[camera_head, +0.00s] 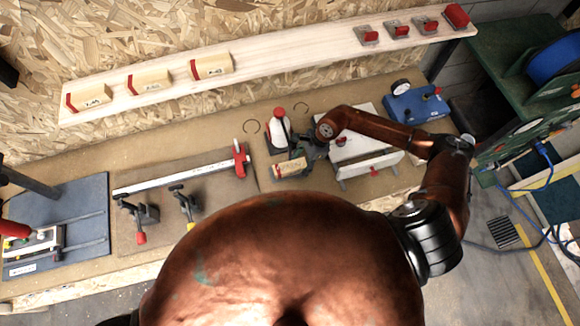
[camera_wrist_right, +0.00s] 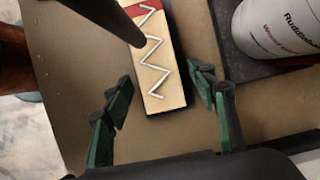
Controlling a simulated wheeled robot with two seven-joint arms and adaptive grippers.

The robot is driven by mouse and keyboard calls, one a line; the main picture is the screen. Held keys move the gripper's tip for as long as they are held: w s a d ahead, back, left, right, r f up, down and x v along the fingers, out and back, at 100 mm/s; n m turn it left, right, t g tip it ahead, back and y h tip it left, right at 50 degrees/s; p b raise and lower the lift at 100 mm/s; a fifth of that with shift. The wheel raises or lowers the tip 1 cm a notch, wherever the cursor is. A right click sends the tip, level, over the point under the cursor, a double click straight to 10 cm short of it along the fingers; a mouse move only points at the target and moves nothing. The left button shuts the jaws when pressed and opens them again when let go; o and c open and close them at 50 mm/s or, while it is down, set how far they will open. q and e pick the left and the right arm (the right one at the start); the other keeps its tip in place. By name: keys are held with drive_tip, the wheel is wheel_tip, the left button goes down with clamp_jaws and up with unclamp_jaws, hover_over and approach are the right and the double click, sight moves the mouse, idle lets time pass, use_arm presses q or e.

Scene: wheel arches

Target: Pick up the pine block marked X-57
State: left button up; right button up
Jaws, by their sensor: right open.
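A pine block (camera_head: 290,168) with a red end lies on the workbench beside a white bottle. In the right wrist view the block (camera_wrist_right: 160,62) shows a red end and a pale zigzag line on its upper face; I cannot read a label on it. My right gripper (camera_head: 309,150) is at this block's right end. In the wrist view my right gripper (camera_wrist_right: 164,92) is open, its green fingers apart on either side of the block's near end, not visibly touching it. Three similar blocks (camera_head: 89,97), (camera_head: 149,81), (camera_head: 212,66) lie on the shelf; their markings are too small to read. My left gripper is out of view.
The white bottle (camera_head: 279,132) with a red cap stands close to the block, also in the wrist view (camera_wrist_right: 280,30). A bar clamp (camera_head: 185,174) lies to the left. A white-topped stand (camera_head: 362,157) and a blue device (camera_head: 415,105) are to the right.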

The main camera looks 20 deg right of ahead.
drive_tip(key=c, duration=1.2)
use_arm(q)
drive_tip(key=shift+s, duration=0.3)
use_arm(e)
drive_tip(key=shift+c, duration=0.6)
